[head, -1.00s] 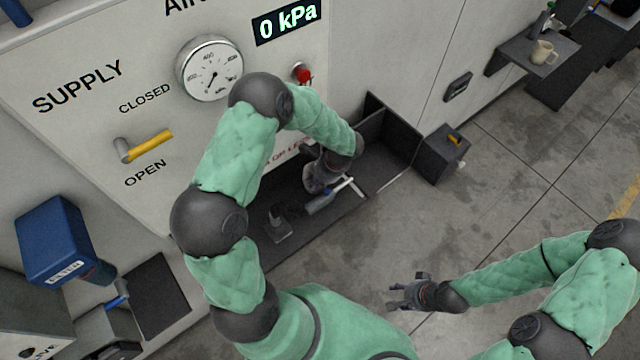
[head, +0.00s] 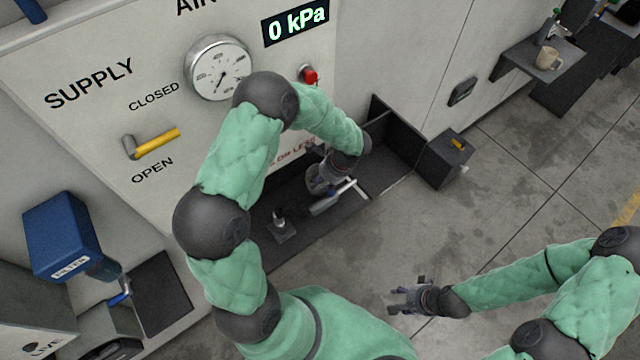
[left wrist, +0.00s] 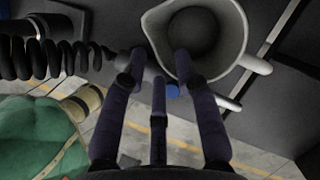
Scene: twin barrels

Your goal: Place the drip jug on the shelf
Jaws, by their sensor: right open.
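A pale jug (left wrist: 151,22) with a spout or handle at its right shows at the top of the left wrist view, seen from above into its dark inside. The fingers of my left gripper (left wrist: 160,72) reach to its near rim, and one fingertip overlaps the opening. I cannot tell whether they pinch the wall. A beige mug or jug (head: 547,59) stands on a dark wall shelf (head: 518,63) at upper right. My right gripper (head: 408,297) is open and empty above the floor.
The dark trough (head: 300,222) runs along the panel's foot, with a grey fitting (head: 281,226) and a white-handled valve (head: 345,190). A dark box (head: 447,160) stands at its right end. A blue container (head: 62,238) is at left. The floor at right is clear.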

